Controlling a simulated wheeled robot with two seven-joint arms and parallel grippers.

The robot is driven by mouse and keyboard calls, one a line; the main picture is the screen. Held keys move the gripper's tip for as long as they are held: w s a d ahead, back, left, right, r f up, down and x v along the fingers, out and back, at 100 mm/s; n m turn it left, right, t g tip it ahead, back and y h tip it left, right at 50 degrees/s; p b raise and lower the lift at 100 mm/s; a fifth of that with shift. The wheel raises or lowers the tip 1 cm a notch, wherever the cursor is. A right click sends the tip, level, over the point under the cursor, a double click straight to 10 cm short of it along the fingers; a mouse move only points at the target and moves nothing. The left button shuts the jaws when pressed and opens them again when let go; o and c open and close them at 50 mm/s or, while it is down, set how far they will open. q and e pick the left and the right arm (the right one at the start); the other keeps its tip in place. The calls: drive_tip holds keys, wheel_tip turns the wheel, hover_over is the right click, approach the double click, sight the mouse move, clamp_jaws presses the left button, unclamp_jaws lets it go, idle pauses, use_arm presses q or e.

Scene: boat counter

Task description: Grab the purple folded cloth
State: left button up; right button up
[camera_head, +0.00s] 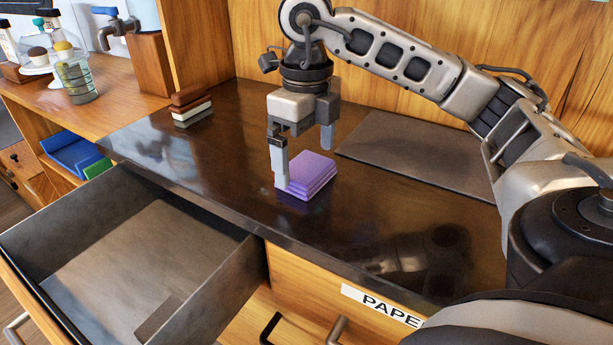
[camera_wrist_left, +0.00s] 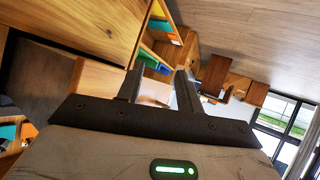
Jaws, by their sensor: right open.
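The purple folded cloth (camera_head: 312,176) is a small layered stack lying on the dark counter. My right gripper (camera_head: 304,167) points down at the cloth, with its jaws open. One finger stands at the cloth's left side, close to or touching it. The other finger is behind the cloth and seems higher in the picture. My left gripper (camera_wrist_left: 159,82) shows only in the left wrist view, where its two fingers are apart with nothing seen between them. The cloth does not show in that view.
An open, mostly empty drawer (camera_head: 130,265) juts out at the lower left. A dark flat mat (camera_head: 420,152) lies right of the cloth. A small brown and white stack (camera_head: 191,107) sits at the counter's back left. A wooden wall (camera_head: 260,40) rises behind. The counter's front is clear.

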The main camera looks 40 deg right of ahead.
wheel_tip(320, 180, down, 2)
drive_tip(key=shift+f, duration=0.1)
drive_tip(key=c, duration=0.9)
